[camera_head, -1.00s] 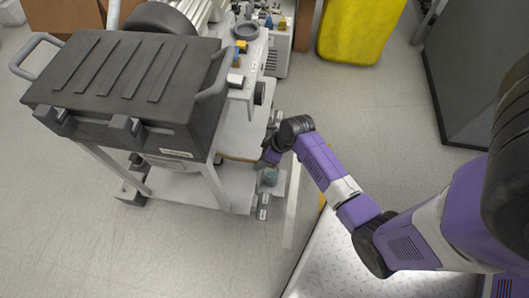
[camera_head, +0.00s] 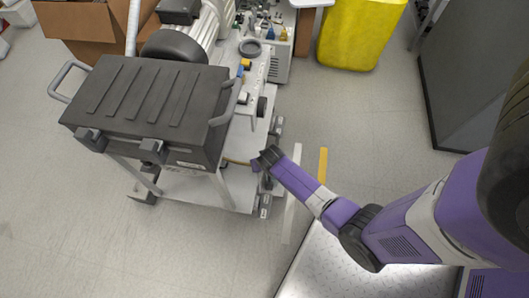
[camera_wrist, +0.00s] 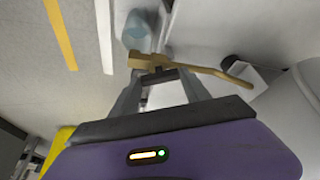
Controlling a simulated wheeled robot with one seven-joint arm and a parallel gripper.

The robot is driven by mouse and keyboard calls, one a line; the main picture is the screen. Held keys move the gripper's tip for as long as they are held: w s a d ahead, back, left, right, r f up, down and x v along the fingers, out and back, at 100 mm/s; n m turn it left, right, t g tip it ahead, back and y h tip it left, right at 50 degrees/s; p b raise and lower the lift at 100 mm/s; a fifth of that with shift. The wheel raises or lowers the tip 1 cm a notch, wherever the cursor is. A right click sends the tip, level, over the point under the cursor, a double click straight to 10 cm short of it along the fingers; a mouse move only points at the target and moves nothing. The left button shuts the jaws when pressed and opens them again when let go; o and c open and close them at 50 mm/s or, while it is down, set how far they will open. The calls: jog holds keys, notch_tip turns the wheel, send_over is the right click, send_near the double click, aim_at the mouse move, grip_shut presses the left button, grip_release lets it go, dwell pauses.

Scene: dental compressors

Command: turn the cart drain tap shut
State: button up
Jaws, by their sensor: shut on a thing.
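The cart drain tap shows in the wrist view as a brass-coloured piece (camera_wrist: 152,62) with a thin curved part running off to the right. My gripper (camera_wrist: 160,72) has its two fingers drawn together at this brass piece and is shut on it. How far the tap is turned cannot be told. A bluish translucent container (camera_wrist: 138,28) is just beyond the tap. In the head view the cart (camera_head: 238,186) stands left of my arm. My gripper is at the cart's lower right side there, its fingertips and the tap too hidden or small to make out.
A black ribbed case (camera_head: 150,100) sits on top of the cart. White (camera_head: 291,190) and yellow (camera_head: 323,165) strips lie right of the cart. A yellow bin (camera_head: 360,35) and a dark cabinet (camera_head: 470,80) stand farther back. The floor left of the cart is clear.

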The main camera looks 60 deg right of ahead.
jog(key=m+g, duration=0.1)
jog(key=m, duration=0.1)
jog(key=m+h, duration=0.1)
jog(key=m, duration=0.2)
jog(key=shift+w+a+g, duration=0.15)
jog(key=shift+g, duration=0.25)
dwell(0.3)
jog(key=o, duration=1.4)
jog(key=shift+p+v, duration=1.4)
jog(key=shift+v, duration=2.5)
